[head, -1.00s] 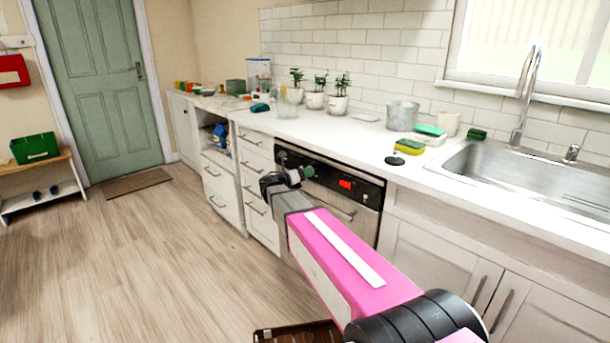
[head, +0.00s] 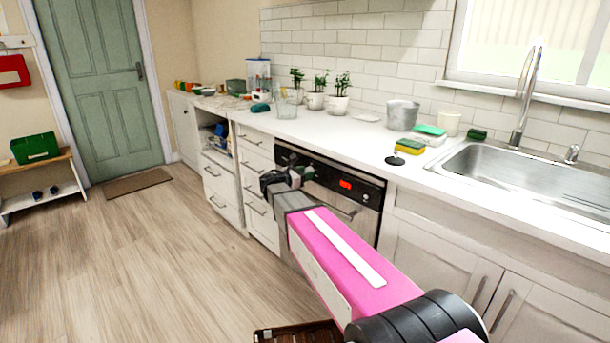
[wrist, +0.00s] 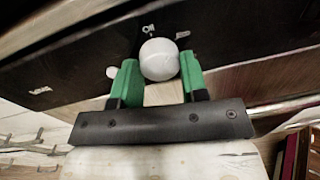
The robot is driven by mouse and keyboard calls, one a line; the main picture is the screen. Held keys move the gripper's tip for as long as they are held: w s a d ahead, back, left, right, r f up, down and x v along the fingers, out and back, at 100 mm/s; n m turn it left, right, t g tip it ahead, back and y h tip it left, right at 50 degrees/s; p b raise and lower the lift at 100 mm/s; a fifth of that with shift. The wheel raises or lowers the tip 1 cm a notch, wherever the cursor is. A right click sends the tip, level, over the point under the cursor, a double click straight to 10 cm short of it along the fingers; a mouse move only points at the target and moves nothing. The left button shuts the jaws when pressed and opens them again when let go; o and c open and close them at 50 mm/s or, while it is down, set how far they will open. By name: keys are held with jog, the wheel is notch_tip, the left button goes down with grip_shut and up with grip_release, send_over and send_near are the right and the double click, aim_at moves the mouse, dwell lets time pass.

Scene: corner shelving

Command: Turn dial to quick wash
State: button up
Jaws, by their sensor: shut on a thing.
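The dial (wrist: 159,60) is a round pale knob on the dark control panel of the built-in appliance (head: 346,186). In the wrist view it sits between the two green fingers of my gripper (wrist: 158,78), which are shut on it. In the head view my gripper (head: 304,172) is at the left part of the panel, and my wrist hides the dial there. A red lit display (head: 346,184) is right of the gripper.
A steel handle (head: 343,211) runs across the appliance door below the panel. The white countertop (head: 335,135) above holds potted plants, a metal bucket (head: 403,115) and sponges (head: 410,146). White drawers (head: 257,190) stand to the left.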

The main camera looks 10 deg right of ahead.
jog(key=m+t, duration=0.1)
jog(key=m, duration=1.2)
jog(key=m+t, duration=0.1)
jog(key=m, duration=1.2)
jog(key=shift+s+d+r+y, duration=0.1)
jog(key=shift+s+y, duration=0.05)
jog(key=shift+y, duration=0.25)
dwell(0.3)
jog(key=o, duration=0.9)
jog(key=v, duration=1)
jog(key=shift+s+a, duration=0.25)
jog(key=shift+s, duration=0.05)
